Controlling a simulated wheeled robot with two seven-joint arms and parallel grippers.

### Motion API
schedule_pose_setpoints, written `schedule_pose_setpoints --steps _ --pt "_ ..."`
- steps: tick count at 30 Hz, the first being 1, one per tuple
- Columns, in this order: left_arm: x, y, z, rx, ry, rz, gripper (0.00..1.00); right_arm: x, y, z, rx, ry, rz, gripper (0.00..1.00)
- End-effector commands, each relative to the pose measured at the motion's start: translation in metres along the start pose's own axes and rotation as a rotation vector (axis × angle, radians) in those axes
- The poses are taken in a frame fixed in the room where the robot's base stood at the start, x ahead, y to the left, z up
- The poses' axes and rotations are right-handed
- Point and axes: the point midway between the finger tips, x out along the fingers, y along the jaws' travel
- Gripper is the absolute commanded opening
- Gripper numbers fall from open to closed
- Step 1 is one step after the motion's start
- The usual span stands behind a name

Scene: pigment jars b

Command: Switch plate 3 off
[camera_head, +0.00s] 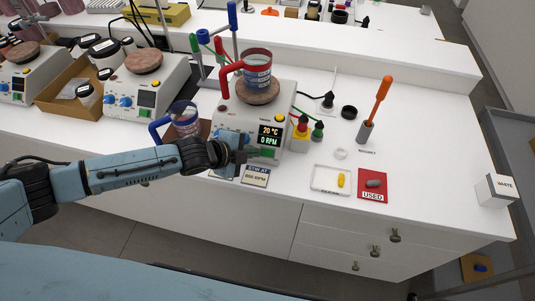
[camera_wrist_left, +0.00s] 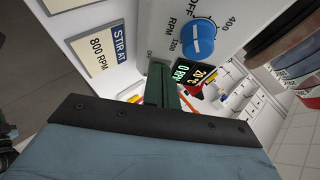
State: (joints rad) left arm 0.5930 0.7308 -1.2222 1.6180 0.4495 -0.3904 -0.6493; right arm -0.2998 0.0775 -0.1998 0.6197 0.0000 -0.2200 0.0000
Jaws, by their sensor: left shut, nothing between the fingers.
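A white stirring hotplate (camera_head: 286,118) stands mid-counter in the head view. Its display (camera_head: 270,136) reads 20 °C and 0 RPM. I cannot read a plate number on it. A red-handled beaker (camera_head: 257,72) sits on its round brown top. My left gripper (camera_head: 266,153) is at the lower front of this plate, shut and empty. In the left wrist view its dark green fingers (camera_wrist_left: 160,82) are beside the front panel, near a blue RPM knob (camera_wrist_left: 198,39) marked OFF and 400. They look apart from the knob. My right gripper is not in view.
A "STIR AT 800 RPM" card (camera_wrist_left: 97,47) lies before the plate. A blue-handled beaker (camera_head: 185,120) stands left of it. Colored dropper bottles (camera_head: 301,130), a white tray (camera_head: 331,179) and a red USED mat (camera_head: 373,193) are to the right. More hotplates (camera_head: 157,84) stand left.

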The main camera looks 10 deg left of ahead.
Motion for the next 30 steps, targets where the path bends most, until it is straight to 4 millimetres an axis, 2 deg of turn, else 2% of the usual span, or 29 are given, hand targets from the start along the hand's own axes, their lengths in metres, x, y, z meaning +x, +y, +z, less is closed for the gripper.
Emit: schedule_pose_setpoints --steps 11,24,30 --pt "0.001 0.0 0.0 0.0 0.0 0.0 0.0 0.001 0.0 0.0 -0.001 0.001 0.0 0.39" --pt "0.012 0.001 0.006 0.001 0.001 0.0 0.0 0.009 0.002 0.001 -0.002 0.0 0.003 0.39" --pt "0.004 -0.001 0.002 -0.001 0.002 0.002 0.0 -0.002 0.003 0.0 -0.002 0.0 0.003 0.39"
